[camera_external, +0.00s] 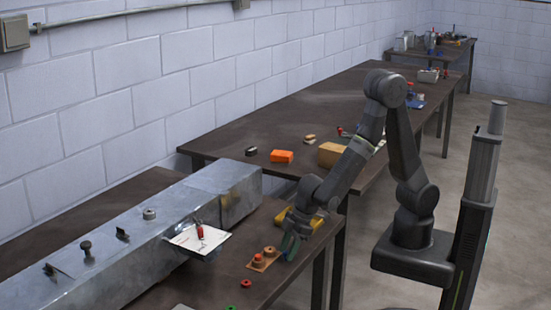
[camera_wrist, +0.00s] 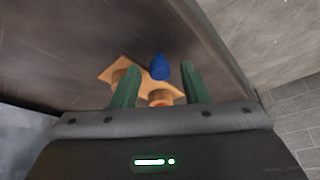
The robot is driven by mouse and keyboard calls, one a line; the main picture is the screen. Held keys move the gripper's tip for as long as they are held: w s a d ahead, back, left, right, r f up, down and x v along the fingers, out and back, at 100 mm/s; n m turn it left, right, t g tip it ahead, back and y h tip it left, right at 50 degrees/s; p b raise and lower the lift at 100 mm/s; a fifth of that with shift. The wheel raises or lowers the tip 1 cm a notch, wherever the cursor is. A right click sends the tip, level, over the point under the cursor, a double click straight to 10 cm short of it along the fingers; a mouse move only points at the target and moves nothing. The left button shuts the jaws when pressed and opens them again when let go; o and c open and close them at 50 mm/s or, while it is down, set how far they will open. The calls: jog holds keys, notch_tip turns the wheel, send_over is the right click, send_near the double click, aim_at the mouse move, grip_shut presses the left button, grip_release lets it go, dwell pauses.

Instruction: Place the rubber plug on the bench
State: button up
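My gripper (camera_external: 290,246) points down over the front edge of the near bench (camera_external: 215,280), beside a small tan block (camera_external: 263,262) with two round pieces on it, one red-orange on top. In the wrist view, my gripper (camera_wrist: 160,66) has its two green fingers apart. A blue pointed piece (camera_wrist: 160,68) shows between the fingertips, with gaps on both sides. The tan block (camera_wrist: 112,70) lies behind it, and the red-orange piece (camera_wrist: 160,101) shows lower between the fingers. I cannot tell which piece is the rubber plug; the blue one is hidden in the external view.
A long metal duct (camera_external: 110,262) lies on the near bench, with a white sheet (camera_external: 198,238) at its side. A red ring (camera_external: 246,283) and a green ring (camera_external: 232,307) lie in front. A yellow tool (camera_external: 283,216) lies behind my gripper. More benches stand farther back.

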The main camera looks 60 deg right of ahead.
jog(key=shift+r, duration=0.1)
jog(key=shift+r, duration=0.4)
jog(key=v, duration=1.1)
jog(key=shift+d+r+p, duration=0.15)
jog(key=shift+r+p, duration=0.05)
jog(key=shift+p, duration=0.25)
jog(key=shift+o, duration=0.4)
jog(key=shift+s, duration=0.1)
